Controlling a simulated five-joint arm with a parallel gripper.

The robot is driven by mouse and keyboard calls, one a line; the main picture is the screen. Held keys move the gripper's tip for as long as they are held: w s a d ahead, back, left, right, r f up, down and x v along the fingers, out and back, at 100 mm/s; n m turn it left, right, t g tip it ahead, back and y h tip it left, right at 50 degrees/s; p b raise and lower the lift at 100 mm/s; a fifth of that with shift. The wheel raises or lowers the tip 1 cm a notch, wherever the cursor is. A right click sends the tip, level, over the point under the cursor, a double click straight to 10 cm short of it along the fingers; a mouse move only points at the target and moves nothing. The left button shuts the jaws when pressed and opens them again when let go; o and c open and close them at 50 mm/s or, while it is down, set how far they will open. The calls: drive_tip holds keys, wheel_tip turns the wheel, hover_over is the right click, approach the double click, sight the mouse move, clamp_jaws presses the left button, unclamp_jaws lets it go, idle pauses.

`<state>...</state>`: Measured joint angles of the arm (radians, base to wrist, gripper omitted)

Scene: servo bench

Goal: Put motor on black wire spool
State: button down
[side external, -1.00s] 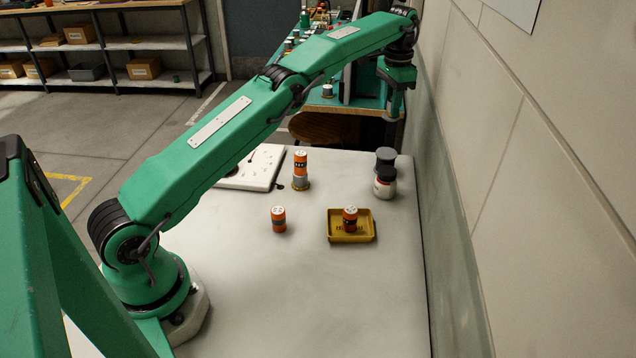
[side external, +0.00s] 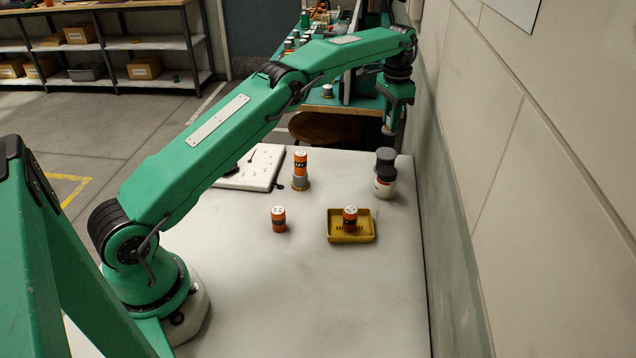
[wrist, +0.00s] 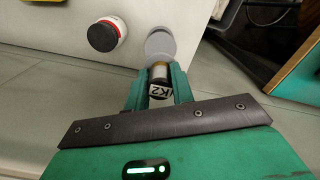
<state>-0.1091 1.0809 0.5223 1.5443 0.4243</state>
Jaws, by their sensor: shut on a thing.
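My gripper (side external: 392,130) is past the far right end of the bench, above and behind the dark grey spool (side external: 385,155). In the wrist view my gripper (wrist: 159,80) is shut on a small cylinder, the motor (wrist: 159,92), with a white "K2" label, a dark body and a metal part. The spool shows there as a grey round top (wrist: 160,45), just beyond the motor in the picture. I cannot tell whether they touch. In the side view the motor is too small to make out.
A white jar (side external: 384,190) with a dark lid and red band stands next to the spool. An orange cylinder (side external: 301,162) stands on a metal base, another (side external: 278,220) on the bench, and a third (side external: 350,217) in a yellow tray (side external: 362,240). The wall is close on the right.

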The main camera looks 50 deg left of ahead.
drive_tip(key=shift+f, duration=1.25)
drive_tip(key=shift+f, duration=0.1)
drive_tip(key=shift+f, duration=1.75)
drive_tip(key=shift+f, duration=0.15)
drive_tip(key=c, duration=1.2)
unclamp_jaws()
drive_tip(key=shift+r, duration=3.9)
